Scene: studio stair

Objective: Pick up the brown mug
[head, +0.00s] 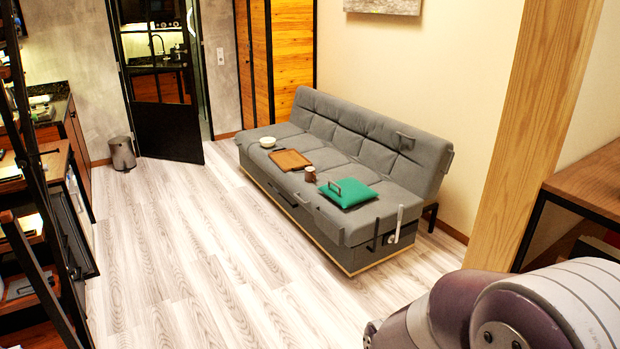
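A small brown mug (310,174) stands on the seat of the grey sofa (352,225), between a brown tray (291,159) and a green cushion (349,193). It is small and far off in the head view, across the floor. Part of my own arm shows at the bottom right, well apart from the mug. Neither of my grippers is in view.
A white bowl (267,142) sits on the sofa left of the tray. A wooden post (530,130) and a dark-framed table (592,180) stand at the right. Black stair rails run along the left. The wood floor (200,260) before the sofa is clear.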

